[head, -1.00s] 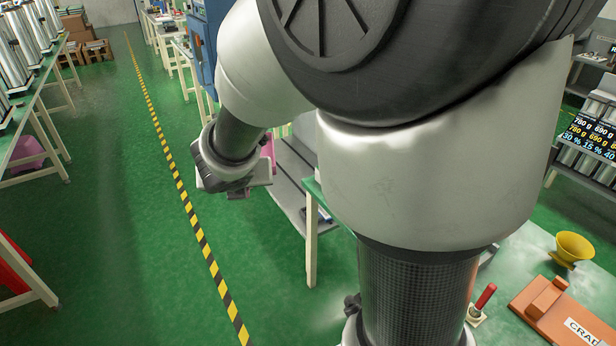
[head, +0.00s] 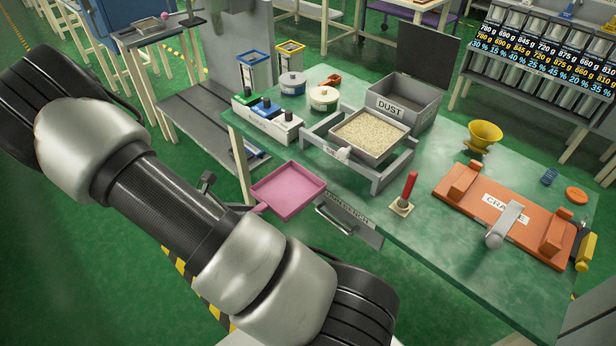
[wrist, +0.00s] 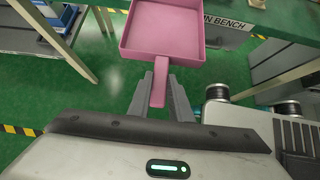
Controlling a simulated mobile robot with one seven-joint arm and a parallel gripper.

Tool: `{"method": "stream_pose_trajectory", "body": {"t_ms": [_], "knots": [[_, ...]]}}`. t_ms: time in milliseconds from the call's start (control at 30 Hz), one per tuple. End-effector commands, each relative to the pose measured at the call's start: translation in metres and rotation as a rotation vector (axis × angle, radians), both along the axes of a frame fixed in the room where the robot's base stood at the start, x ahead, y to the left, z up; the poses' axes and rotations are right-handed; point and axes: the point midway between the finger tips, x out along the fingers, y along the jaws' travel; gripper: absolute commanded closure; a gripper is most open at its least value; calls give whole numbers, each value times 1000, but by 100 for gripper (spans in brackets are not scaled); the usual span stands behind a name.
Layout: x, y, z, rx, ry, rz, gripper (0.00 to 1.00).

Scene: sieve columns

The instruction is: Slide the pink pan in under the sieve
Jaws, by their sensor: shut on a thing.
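The pink pan (head: 289,188) is a shallow square tray with a short handle. My gripper (wrist: 160,85) is shut on the handle, with one finger on each side, and the pan extends ahead of it in the wrist view (wrist: 165,28). In the head view the pan is held about level off the near left edge of the green bench, empty. The sieve (head: 399,133), a square tray of pale grain, sits raised on a grey frame (head: 379,178) on the bench. The pan is apart from the frame, in front and left of it. Part of the frame's underside is hidden.
The bench (head: 440,180) holds a grey DUST box (head: 421,112) behind the sieve, a button box (head: 262,121) to its left, and a red-handled tool (head: 406,190) to its right. An orange cradle (head: 480,208) and yellow funnel (head: 485,135) stand farther right.

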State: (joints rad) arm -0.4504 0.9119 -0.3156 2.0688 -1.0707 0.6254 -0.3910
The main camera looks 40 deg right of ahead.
Motion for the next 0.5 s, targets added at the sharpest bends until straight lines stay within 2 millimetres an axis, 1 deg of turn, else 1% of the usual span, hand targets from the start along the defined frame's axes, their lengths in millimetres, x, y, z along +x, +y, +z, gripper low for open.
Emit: {"method": "stream_pose_trajectory", "body": {"t_ms": [33, 100, 300, 400, 500], "knots": [[0, -14, 1, -2, 1, -6, 100], [2, -33, 1, -2, 0, -5, 100], [6, -84, 1, -1, 1, -3, 100], [7, -102, 1, 0, 1, -1, 100], [9, -113, 1, 1, 0, 1, 100]]}}
